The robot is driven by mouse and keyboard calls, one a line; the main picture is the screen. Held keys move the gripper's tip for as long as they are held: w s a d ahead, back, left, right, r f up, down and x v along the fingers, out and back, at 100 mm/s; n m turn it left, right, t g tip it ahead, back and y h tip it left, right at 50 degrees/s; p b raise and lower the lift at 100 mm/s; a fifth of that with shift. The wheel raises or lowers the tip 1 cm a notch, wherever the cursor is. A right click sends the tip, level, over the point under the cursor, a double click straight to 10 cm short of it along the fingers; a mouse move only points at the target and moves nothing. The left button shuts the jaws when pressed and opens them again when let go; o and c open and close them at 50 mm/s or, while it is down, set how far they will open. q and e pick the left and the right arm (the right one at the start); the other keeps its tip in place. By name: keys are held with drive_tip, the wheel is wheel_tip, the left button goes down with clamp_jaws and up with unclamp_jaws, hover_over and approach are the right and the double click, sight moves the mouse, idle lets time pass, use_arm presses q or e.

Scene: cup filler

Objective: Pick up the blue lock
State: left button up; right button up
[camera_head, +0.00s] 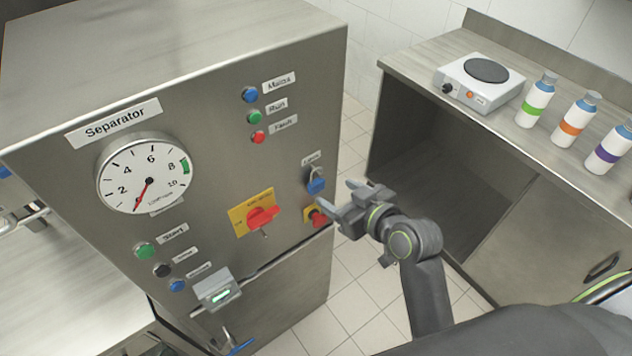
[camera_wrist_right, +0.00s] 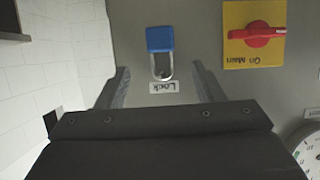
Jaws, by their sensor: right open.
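The blue lock (camera_head: 316,186) hangs by its metal shackle on the front of the Separator cabinet, under a small label. In the right wrist view the lock (camera_wrist_right: 160,39) shows upside down above its "Lock" label (camera_wrist_right: 170,88). My right gripper (camera_head: 346,202) is open and empty in front of the cabinet, just right of and below the lock. In the right wrist view the two fingers of my right gripper (camera_wrist_right: 161,84) stand to either side of the lock's shackle and label, apart from the lock. My left gripper is not in view.
A red rotary switch on a yellow plate (camera_head: 254,213) sits left of the lock. A red knob on yellow (camera_head: 316,216) is just below it, close to the gripper. At right, a counter (camera_head: 416,66) carries a hotplate (camera_head: 480,80) and several bottles.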

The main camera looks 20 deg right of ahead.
sight(316, 180)
drive_tip(key=p+x, duration=0.1)
drive_tip(key=x, duration=0.2)
drive_tip(key=shift+w+a+r, duration=0.1)
drive_tip(key=p+x, duration=0.1)
drive_tip(key=x, duration=0.2)
drive_tip(key=shift+w+a+f, duration=0.2)
drive_tip(key=shift+w+f, duration=0.1)
drive_tip(key=shift+w, duration=0.15)
drive_tip(key=c, duration=1.1)
drive_tip(key=shift+r, duration=0.1)
